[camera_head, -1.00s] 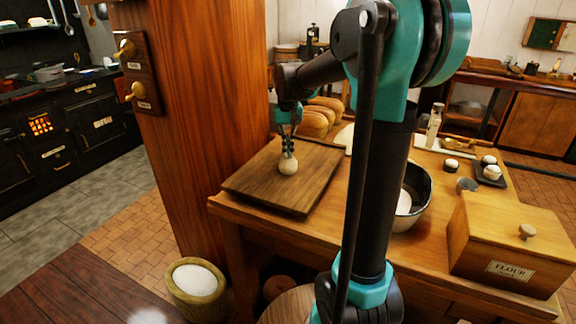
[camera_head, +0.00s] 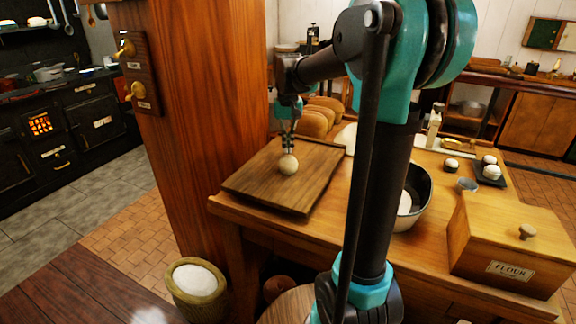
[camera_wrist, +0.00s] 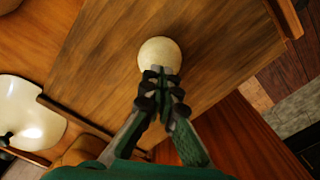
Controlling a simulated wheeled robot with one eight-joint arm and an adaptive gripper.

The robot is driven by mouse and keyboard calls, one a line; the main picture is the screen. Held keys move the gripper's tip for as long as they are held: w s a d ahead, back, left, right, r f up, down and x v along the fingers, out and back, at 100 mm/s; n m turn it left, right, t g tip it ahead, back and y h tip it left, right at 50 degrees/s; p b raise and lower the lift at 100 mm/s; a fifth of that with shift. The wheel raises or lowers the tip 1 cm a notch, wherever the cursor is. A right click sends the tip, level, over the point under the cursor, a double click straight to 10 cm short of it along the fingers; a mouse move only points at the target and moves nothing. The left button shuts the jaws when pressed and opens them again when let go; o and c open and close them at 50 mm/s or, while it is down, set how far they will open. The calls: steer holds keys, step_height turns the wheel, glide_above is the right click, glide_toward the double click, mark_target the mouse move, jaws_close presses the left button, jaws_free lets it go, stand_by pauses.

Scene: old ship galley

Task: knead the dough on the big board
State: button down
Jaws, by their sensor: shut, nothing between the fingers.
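The dough (camera_head: 288,164) is a small pale round ball on the big board (camera_head: 258,193), a dark wooden board on the table. In the wrist view the dough (camera_wrist: 160,54) lies just beyond my fingertips, on the bare wood of the board (camera_wrist: 215,60). My gripper (camera_head: 288,146) points down over the dough with its fingers shut and empty. In the wrist view my gripper (camera_wrist: 162,78) overlaps the near edge of the dough. I cannot tell whether the fingertips touch it.
A wooden pillar (camera_head: 195,120) stands close to the board's left. Bread loaves (camera_head: 314,122) lie behind the board. A dark pot (camera_head: 424,196), a flour box (camera_head: 507,240) and a dark tray with white round things (camera_head: 490,176) are to the right. A white-filled tub (camera_head: 197,284) stands below.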

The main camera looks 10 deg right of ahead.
steer(key=shift+f, duration=0.45)
steer(key=shift+f, duration=0.35)
steer(key=shift+f, duration=0.15)
stand_by(0.8)
steer(key=shift+r, duration=0.85)
steer(key=shift+f, duration=0.7)
stand_by(1.0)
steer(key=shift+r, duration=0.65)
